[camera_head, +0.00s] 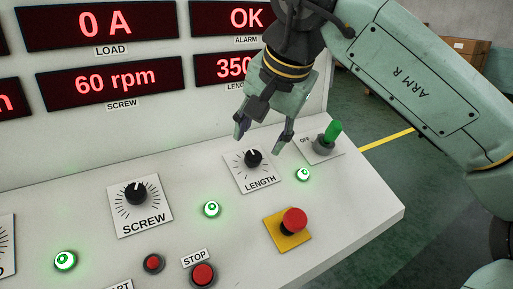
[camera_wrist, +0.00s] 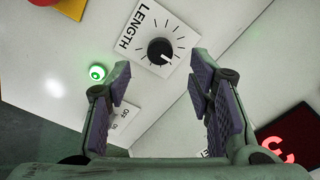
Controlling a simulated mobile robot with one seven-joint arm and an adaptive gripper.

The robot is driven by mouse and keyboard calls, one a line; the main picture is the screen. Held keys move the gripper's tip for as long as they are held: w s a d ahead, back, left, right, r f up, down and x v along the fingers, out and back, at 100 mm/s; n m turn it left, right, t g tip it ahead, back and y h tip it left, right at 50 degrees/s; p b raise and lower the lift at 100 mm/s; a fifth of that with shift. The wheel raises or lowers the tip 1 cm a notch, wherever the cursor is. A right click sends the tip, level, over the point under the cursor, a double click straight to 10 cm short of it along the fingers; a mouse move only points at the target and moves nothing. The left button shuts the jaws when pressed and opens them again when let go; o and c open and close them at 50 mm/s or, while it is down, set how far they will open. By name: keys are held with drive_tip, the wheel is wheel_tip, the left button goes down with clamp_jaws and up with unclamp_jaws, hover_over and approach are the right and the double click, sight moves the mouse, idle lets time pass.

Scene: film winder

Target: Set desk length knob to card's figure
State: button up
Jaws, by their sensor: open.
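The LENGTH knob (camera_head: 254,157) is a black dial with a white pointer mark on a white plate with tick marks. In the head view its pointer is roughly upward. The knob also shows in the wrist view (camera_wrist: 160,51), just beyond and between the fingertips. My gripper (camera_head: 262,138) is open and empty above the knob, apart from it, with a finger to either side in the wrist view (camera_wrist: 163,85). The LENGTH display (camera_head: 233,68) reads 350 with its right part hidden behind my gripper. No card is seen in either view.
A green switch lever (camera_head: 333,131) stands right of the knob. A red emergency button (camera_head: 294,220) on a yellow plate is in front. The SCREW knob (camera_head: 136,192) is at left. Green lamps (camera_head: 303,174) and a red STOP button (camera_head: 203,273) are also on the desk.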

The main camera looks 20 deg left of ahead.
drive_tip(key=v, duration=0.5)
drive_tip(key=shift+r, duration=0.2)
